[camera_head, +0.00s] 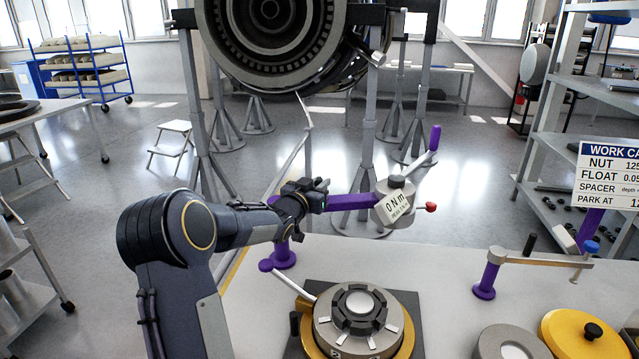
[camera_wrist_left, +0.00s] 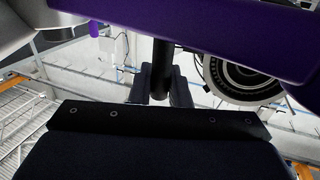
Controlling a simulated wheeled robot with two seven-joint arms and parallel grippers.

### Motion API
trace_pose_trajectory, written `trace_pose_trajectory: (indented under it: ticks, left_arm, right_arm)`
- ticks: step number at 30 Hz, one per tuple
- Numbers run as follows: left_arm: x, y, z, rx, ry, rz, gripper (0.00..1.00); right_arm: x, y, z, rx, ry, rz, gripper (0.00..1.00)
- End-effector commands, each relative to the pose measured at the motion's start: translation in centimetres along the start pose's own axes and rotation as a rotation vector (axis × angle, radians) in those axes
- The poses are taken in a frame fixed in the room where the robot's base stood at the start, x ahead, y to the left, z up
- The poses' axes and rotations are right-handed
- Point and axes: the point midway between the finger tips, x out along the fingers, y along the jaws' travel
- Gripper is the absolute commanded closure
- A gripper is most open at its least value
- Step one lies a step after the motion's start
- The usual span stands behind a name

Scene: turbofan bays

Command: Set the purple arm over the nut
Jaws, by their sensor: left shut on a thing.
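The purple arm (camera_head: 350,202) reaches right from near a purple post (camera_head: 283,254). It carries a grey head (camera_head: 396,203) marked "0 N m", with a purple handle and a red knob. The nut (camera_head: 359,301), a dark notched ring with a pale centre, sits on a round metal unit with a yellow rim. The head appears higher than the nut, behind and right of it in the picture. My left gripper (camera_head: 308,196) is at the arm's left part. In the left wrist view its fingers (camera_wrist_left: 162,88) close on a dark peg (camera_wrist_left: 162,62) below the purple arm (camera_wrist_left: 200,35).
A second purple post (camera_head: 487,275) with a beige bar (camera_head: 545,260) stands at the right of the pale table (camera_head: 450,245). A yellow disc (camera_head: 585,335) and a grey ring (camera_head: 510,343) lie at front right. A work card (camera_head: 607,175) hangs at right; a turbofan (camera_head: 280,40) is behind.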

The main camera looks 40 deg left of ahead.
Motion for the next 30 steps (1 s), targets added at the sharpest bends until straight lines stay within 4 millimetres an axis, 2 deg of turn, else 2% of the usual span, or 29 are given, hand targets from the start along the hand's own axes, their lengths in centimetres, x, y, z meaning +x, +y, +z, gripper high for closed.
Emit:
trace_pose_trajectory:
  ticks: [12,20,30]
  left_arm:
    - [-2.6,1.3,-0.2,-0.003,-0.004,0.261,1.00]
    - [-5.3,2.1,0.2,-0.002,-0.002,0.252,1.00]
    - [-8.6,2.0,0.2,0.000,-0.003,0.251,1.00]
  right_arm:
    - [-3.2,-1.5,-1.6,0.000,0.000,0.000,0.64]
    - [-2.8,-1.3,-1.4,0.000,0.000,0.000,0.64]
    - [-2.2,-1.0,-1.1,0.000,0.000,0.000,0.64]
